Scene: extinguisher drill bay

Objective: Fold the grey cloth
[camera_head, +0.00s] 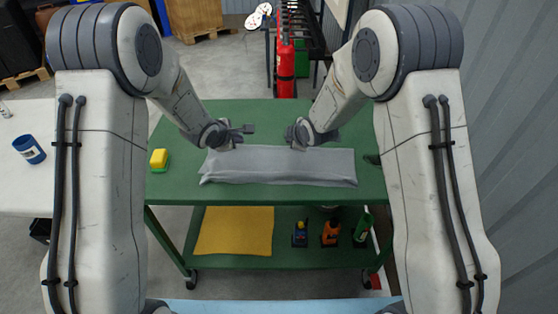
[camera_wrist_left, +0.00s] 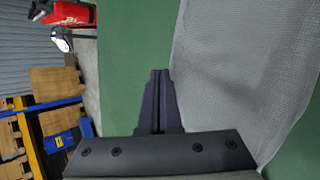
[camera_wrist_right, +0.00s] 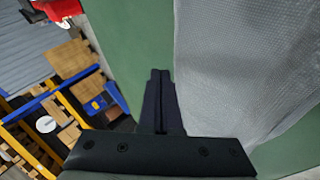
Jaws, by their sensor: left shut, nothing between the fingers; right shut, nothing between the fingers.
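The grey cloth (camera_head: 280,167) lies as a long flat strip across the middle of the green cart top (camera_head: 250,115). Its long sides run left to right, and its near edge looks slightly uneven. My left gripper (camera_head: 248,129) is shut and empty just beyond the cloth's far edge, left of centre. My right gripper (camera_head: 292,133) is shut and empty by the far edge, right of centre. The cloth also shows beside the shut fingers in the left wrist view (camera_wrist_left: 235,70) and in the right wrist view (camera_wrist_right: 240,60). I cannot tell whether either gripper touches it.
A yellow and green sponge (camera_head: 158,160) sits left of the cloth. The lower shelf holds a yellow cloth (camera_head: 235,230) and several bottles (camera_head: 330,232). A blue mug (camera_head: 29,149) is on the white table at left. A red extinguisher (camera_head: 285,65) stands behind the cart.

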